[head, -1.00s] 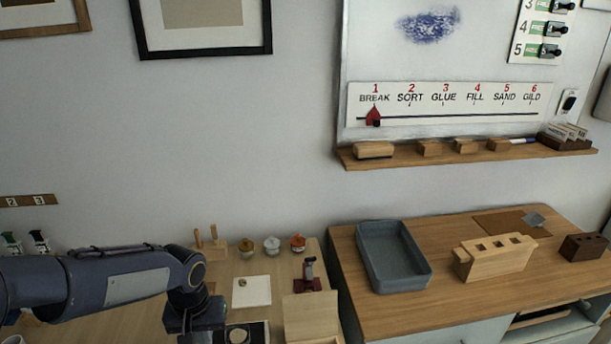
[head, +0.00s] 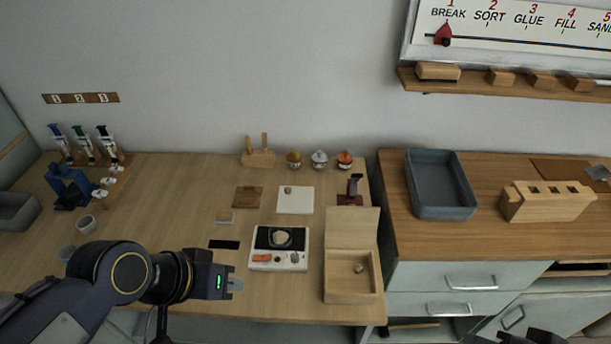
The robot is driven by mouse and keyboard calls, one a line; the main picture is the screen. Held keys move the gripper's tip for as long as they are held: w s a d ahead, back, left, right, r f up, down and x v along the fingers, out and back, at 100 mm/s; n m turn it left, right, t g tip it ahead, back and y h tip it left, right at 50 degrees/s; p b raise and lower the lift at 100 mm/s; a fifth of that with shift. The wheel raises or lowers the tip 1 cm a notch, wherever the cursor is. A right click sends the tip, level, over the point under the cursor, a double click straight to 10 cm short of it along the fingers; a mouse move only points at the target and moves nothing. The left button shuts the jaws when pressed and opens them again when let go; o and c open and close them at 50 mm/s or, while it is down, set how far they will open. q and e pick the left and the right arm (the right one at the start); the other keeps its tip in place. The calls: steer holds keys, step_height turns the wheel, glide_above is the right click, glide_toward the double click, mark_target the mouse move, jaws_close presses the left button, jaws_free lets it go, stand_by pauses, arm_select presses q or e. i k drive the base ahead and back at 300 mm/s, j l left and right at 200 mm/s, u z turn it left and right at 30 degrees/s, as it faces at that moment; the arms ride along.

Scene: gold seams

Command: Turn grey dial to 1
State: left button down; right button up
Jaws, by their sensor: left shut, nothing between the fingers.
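An open wooden box (head: 350,291) stands right of the device. Jars with yellow, grey (head: 319,159) and orange lids stand behind. Syringes (head: 84,144) stand at the left. A grey tray (head: 440,185) sits on the right counter.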

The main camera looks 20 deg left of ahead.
mark_target(295, 258)
steer(key=j+u, duration=0.9)
steer(key=j, duration=0.15)
